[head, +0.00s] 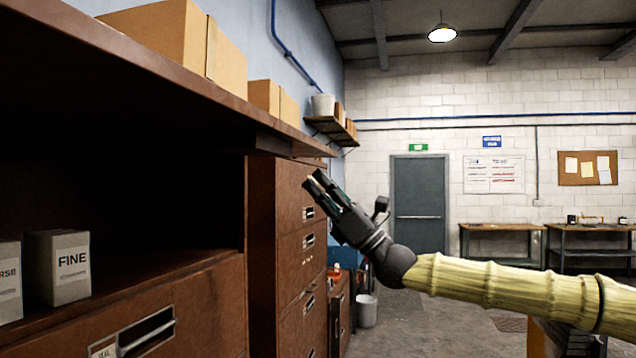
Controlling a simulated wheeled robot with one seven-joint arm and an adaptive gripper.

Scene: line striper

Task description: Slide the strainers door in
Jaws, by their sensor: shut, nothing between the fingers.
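An open compartment in the brown cabinet (205,300) at the left holds a box marked FINE (60,270) and another box (8,282) cut by the frame edge. A long brown panel (130,75) runs level above this opening. I cannot tell whether it is the strainers door or the cabinet top. A small dark piece (270,145) shows under its far end. My gripper (312,182) is shut and empty. In the picture it lies just beyond the panel's far end, in front of the tall drawer unit; I see no contact.
A tall brown drawer unit (290,235) with slotted pulls stands beyond the opening. Cardboard boxes (165,40) show above the panel. A white bucket (366,310) stands on the floor. Workbenches (500,232) stand at the back right. The floor (425,325) below my arm looks mostly clear.

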